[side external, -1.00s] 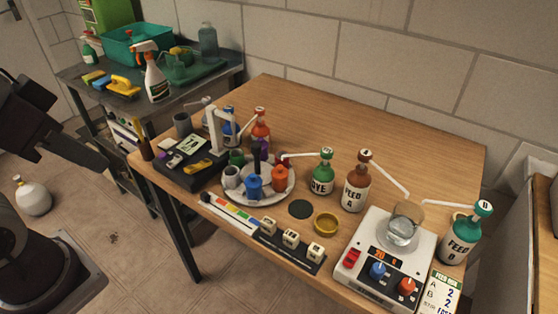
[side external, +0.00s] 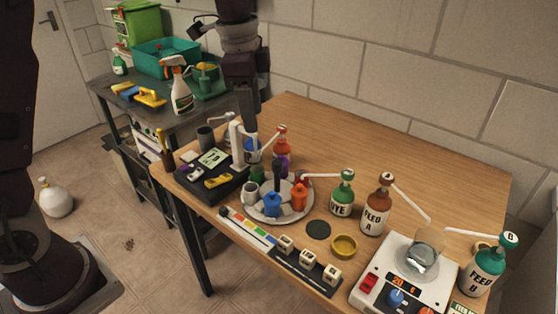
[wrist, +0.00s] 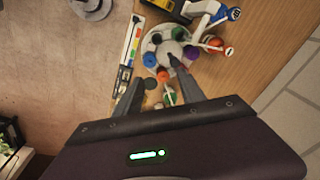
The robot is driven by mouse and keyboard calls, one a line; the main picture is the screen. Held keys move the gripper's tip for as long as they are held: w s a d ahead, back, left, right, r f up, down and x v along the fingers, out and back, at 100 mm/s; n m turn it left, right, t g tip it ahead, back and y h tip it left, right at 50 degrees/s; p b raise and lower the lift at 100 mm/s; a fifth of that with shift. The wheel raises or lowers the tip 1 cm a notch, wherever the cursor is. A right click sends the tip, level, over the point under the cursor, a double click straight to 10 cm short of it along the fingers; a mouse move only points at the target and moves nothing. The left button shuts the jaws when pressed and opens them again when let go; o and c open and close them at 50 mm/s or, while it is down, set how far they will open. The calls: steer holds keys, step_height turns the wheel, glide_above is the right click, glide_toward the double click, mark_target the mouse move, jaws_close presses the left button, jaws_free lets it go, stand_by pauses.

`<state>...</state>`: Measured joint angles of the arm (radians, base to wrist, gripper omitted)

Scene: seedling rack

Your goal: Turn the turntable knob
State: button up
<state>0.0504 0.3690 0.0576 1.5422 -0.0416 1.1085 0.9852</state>
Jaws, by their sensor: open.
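The turntable (side external: 290,214) is a round white disc on the wooden table in the side view, carrying several small coloured pots. A dark upright knob (side external: 277,180) stands at its middle. My gripper (side external: 250,130) hangs from above, behind and left of the knob, its tips partly hidden by the white stand and bottles. In the wrist view, my gripper (wrist: 156,76) is open and empty, with two separated dark fingers. The turntable (wrist: 168,46) lies beyond the fingertips, and the right finger overlaps its edge near the middle. Contact with the knob cannot be made out.
A black scale with a white stand (side external: 212,182) is left of the turntable. A colour strip (side external: 250,228) and white cubes (side external: 308,260) line the front. The back right of the table is clear.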

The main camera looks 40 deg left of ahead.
mark_target(277, 162)
steer(key=w+f+m, duration=0.1)
steer(key=w+f, duration=0.1)
steer(key=f, duration=0.1)
steer(key=w+f+m+g, duration=0.1)
steer(key=w+f, duration=0.1)
steer(key=f, duration=0.1)
steer(key=w+f+m, duration=0.1)
steer(key=w+f, duration=0.1)
steer(key=shift+w+d+f+m, duration=0.3)
steer(key=shift+f+m, duration=0.1)
step_height(277, 162, down, 7)
steer(key=shift+w+f, duration=0.1)
steer(key=shift+f, duration=0.1)
steer(key=shift+c, duration=0.5)
jaws_close()
